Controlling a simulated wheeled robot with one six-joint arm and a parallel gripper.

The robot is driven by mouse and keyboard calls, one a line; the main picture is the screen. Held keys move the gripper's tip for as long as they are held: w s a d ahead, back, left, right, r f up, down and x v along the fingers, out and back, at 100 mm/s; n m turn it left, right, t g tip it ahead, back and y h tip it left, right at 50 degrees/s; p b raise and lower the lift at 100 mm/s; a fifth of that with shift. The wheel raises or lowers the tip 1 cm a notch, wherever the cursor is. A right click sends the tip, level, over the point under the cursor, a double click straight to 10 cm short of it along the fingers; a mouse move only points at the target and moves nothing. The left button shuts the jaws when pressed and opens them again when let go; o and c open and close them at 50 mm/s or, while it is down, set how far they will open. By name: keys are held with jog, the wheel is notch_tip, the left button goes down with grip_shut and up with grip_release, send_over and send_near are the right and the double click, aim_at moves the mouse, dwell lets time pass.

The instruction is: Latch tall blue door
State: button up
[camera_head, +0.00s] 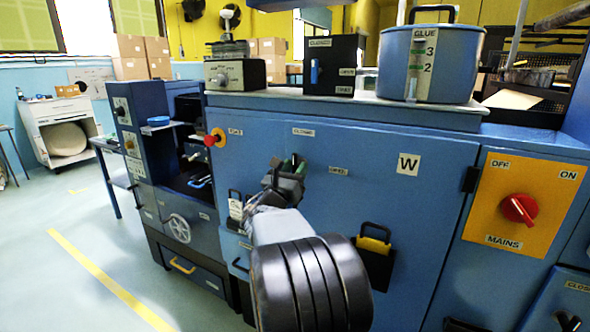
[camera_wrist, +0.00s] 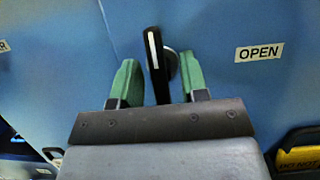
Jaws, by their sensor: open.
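The tall blue door (camera_head: 400,240) is the wide panel marked W in the head view. It looks flush or nearly flush with its frame; I cannot tell exactly. Its black latch handle (camera_wrist: 155,65), with a white stripe, stands roughly upright in the wrist view, in front of a round pivot. An OPEN label (camera_wrist: 259,52) is to its right. My gripper (camera_wrist: 157,85) is open, its green fingertips on either side of the handle with gaps visible. In the head view my gripper (camera_head: 288,172) hides most of the handle, below a CLOSED label (camera_head: 303,132).
A red knob (camera_head: 212,139) sits left of the door. A red MAINS switch (camera_head: 519,208) is further right. A blue glue pot (camera_head: 445,60) stands on top. Floor at left is clear.

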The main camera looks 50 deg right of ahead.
jog(key=v, duration=1.3)
jog(key=shift+a, duration=0.3)
jog(key=shift+s+f, duration=0.1)
jog(key=s+a+m+g+y+p, duration=0.45)
jog(key=s+m+y+p, duration=0.4)
jog(key=m+p, duration=0.3)
jog(key=a+r+m+t+y+p, duration=0.1)
jog(key=a+m+y+p, duration=0.3)
jog(key=a, duration=0.5)
jog(key=a+r+m+t+y+p, duration=0.1)
jog(key=a+r+m+y+p, duration=0.3)
jog(key=a+y, duration=0.5)
jog(key=shift+w+a+m+t+p, duration=0.15)
jog(key=shift+w+m+t+p, duration=0.25)
jog(key=shift+m+p, duration=0.45)
